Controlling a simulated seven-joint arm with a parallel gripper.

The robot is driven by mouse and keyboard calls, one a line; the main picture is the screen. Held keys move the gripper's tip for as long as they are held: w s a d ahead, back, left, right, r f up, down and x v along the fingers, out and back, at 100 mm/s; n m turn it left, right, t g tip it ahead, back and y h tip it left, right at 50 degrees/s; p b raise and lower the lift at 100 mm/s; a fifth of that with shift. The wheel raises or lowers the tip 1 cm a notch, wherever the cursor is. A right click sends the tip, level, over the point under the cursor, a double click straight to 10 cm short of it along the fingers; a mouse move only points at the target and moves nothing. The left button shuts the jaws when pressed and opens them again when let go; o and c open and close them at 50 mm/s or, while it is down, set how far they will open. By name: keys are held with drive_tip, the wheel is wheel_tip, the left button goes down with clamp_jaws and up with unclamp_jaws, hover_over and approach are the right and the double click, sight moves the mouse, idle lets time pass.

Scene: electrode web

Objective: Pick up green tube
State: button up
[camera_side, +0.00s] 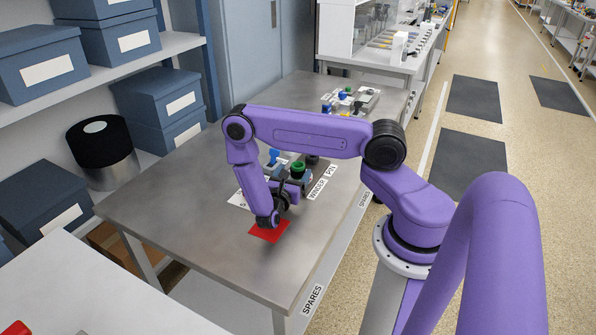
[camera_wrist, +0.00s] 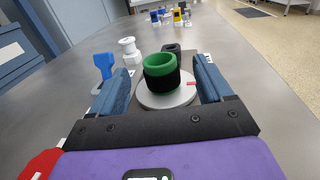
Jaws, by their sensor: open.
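The green tube (camera_wrist: 160,73) stands upright on a round light-grey base in the wrist view, with a green rim and a dark band around its lower body. In the side view the green tube (camera_side: 298,169) shows just beyond my gripper, partly hidden by it. My gripper (camera_wrist: 164,85) is open, with one blue-grey finger on each side of the tube and a gap to each. In the side view my gripper (camera_side: 293,185) is low over the table, and its fingertips are partly hidden.
A blue piece (camera_wrist: 104,65) and a white spool-like piece (camera_wrist: 130,50) stand left of the tube. A dark part (camera_wrist: 172,47) lies behind it. A red square (camera_side: 269,231) is on the table (camera_side: 170,215) beneath my wrist. More small parts (camera_side: 350,100) stand at the far end.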

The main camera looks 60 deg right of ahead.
sight(297, 165)
drive_tip(key=shift+w+d, duration=0.2)
drive_tip(key=shift+d, duration=0.9)
drive_tip(key=shift+w+d, duration=0.2)
drive_tip(key=shift+d, duration=0.9)
drive_tip(key=c, duration=1.1)
drive_tip(key=shift+r, duration=0.15)
drive_tip(key=shift+c, duration=0.2)
